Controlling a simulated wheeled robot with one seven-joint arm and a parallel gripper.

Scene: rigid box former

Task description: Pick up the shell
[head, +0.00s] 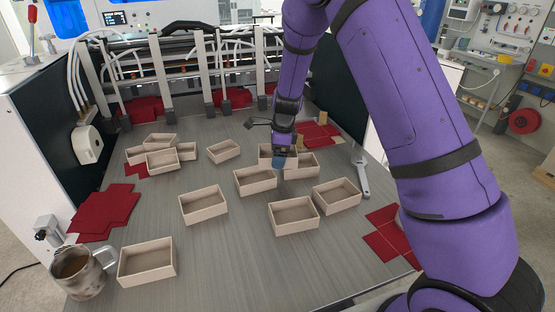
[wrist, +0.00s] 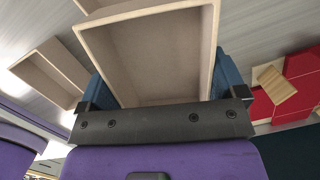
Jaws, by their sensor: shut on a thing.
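Several pale, open-topped rectangular shells stand on the grey table. My gripper (head: 280,160) is low over the back right group of shells. In the wrist view its blue fingers (wrist: 163,80) are on opposite sides of one beige shell (wrist: 148,45), shut on it. The shell is empty, and its near end is hidden behind the gripper's dark bar. In the head view my gripper partly covers the shells there, so I cannot tell whether the held one is clear of the table.
Other shells stand close by, including one in front (head: 255,182) and one front right (head: 294,216). Red blanks (head: 105,212) lie at the sides. A mug (head: 78,273) stands front left. Machine posts (head: 203,75) line the back.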

